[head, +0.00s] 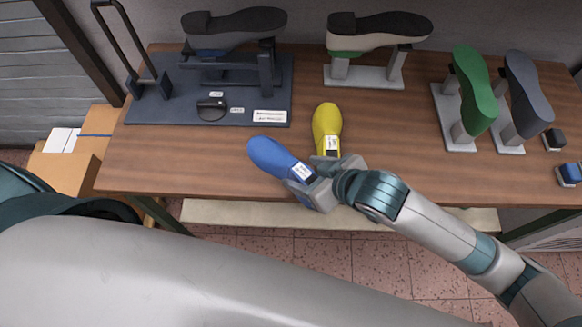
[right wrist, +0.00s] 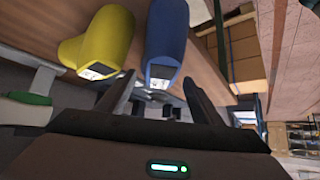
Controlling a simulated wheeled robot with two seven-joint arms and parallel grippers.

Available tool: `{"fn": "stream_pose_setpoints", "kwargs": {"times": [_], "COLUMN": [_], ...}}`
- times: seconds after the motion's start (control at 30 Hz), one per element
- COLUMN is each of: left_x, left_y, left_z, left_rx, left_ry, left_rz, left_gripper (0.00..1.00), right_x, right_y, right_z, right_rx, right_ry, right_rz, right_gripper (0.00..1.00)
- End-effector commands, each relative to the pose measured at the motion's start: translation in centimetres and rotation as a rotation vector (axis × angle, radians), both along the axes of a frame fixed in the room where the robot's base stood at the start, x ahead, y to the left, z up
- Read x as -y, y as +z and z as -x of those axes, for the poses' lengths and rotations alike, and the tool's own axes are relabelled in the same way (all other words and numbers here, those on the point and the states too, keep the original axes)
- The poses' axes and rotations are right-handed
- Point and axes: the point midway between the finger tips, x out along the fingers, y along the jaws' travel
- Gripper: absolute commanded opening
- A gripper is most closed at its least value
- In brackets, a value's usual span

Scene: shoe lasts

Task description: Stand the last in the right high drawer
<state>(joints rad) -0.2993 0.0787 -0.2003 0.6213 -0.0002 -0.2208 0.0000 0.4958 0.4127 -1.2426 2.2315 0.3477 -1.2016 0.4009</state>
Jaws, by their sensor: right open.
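A blue last (head: 275,158) lies on the wooden bench near its front edge, its labelled end toward my right gripper. A yellow last (head: 327,125) lies just right of it, also with a white label. My right gripper (head: 318,178) is open, with its fingers around or just short of the blue last's labelled end; I cannot tell whether they touch it. In the right wrist view, the blue last (right wrist: 166,40) is ahead between the two fingers, and the yellow last (right wrist: 98,40) is to the left. My left gripper is out of view. No drawer can be made out clearly.
A dark stand (head: 137,110) with a shoe stands at the back left. A grey-soled shoe (head: 378,30) on a stand, a green sole (head: 474,90) and a grey sole (head: 527,95) stand farther right. Cardboard boxes (head: 70,165) are left of the bench (head: 390,125). Mid-bench is clear.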

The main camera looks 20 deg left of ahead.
Motion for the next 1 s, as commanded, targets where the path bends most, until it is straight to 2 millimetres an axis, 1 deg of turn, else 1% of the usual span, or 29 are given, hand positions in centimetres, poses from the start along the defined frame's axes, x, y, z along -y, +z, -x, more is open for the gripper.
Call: {"fn": "stream_pose_setpoints", "kwargs": {"times": [0.1,0.2,0.53,0.67,0.87,1.0], "left_x": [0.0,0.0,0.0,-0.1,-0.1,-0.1], "left_y": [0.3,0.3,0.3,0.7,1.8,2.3], "left_z": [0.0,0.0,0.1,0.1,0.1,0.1], "left_rx": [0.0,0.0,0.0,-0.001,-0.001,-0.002], "left_ry": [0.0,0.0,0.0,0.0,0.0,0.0], "left_rz": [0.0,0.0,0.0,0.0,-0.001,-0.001], "left_gripper": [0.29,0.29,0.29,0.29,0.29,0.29], "right_x": [-0.7,-0.9,-0.9,-1.2,-2.3,-3.4], "right_y": [-0.7,-1.0,-1.1,-1.2,-2.1,-3.2], "right_z": [-0.4,-0.5,-0.5,-0.7,-1.6,-2.2], "right_rx": [0.0,0.0,0.0,0.0,0.0,0.0], "right_ry": [0.0,0.0,0.0,0.0,-0.001,0.0], "right_rz": [0.001,0.0,0.0,0.0,0.002,0.001], "right_gripper": [0.6,0.6,0.6,0.6,0.6,0.6]}}
